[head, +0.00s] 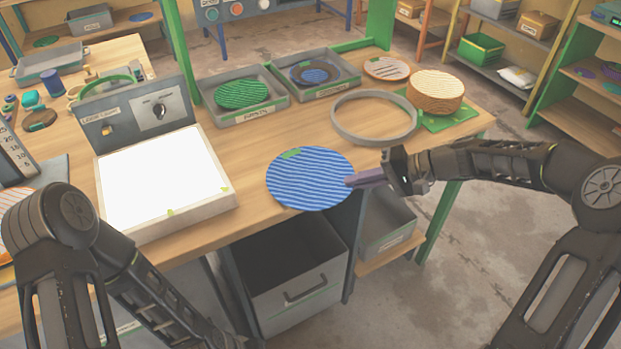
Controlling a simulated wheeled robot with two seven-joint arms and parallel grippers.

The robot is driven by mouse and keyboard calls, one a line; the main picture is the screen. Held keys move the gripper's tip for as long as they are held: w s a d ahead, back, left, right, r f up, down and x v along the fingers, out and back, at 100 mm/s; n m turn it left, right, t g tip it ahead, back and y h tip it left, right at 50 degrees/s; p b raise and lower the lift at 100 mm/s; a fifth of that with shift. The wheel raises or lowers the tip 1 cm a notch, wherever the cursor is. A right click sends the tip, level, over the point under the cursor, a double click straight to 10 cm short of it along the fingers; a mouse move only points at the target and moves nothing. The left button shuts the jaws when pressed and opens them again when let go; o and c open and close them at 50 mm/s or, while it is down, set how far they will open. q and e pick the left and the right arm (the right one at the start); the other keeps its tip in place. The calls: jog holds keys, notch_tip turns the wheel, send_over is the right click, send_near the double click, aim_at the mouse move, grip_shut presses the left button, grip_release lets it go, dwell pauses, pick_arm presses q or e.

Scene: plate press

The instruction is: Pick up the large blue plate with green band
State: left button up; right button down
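The large blue plate with a green band (311,184) shows wavy blue stripes, with a green patch at its upper left rim. It lies at the front edge of the wooden table, its front right part reaching past that edge. My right gripper (362,179) comes in from the right. Its purple fingers overlap the plate's right rim. The fingers are seen side-on as one bar, so I cannot tell whether they are closed on the rim. My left arm (150,290) hangs low at the left; its gripper is out of view.
A light box (165,185) stands left of the plate. Behind are grey trays (275,112) with a green plate (241,94) and a dark-rimmed blue plate (317,75), a grey ring (375,136) and a stacked tan disc (436,86). A grey drawer (300,290) sits below the table.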

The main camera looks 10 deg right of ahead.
jog(key=shift+r, duration=0.1)
dwell(0.4)
notch_tip(320, 180, up, 18)
jog(key=shift+b, duration=0.3)
dwell(0.8)
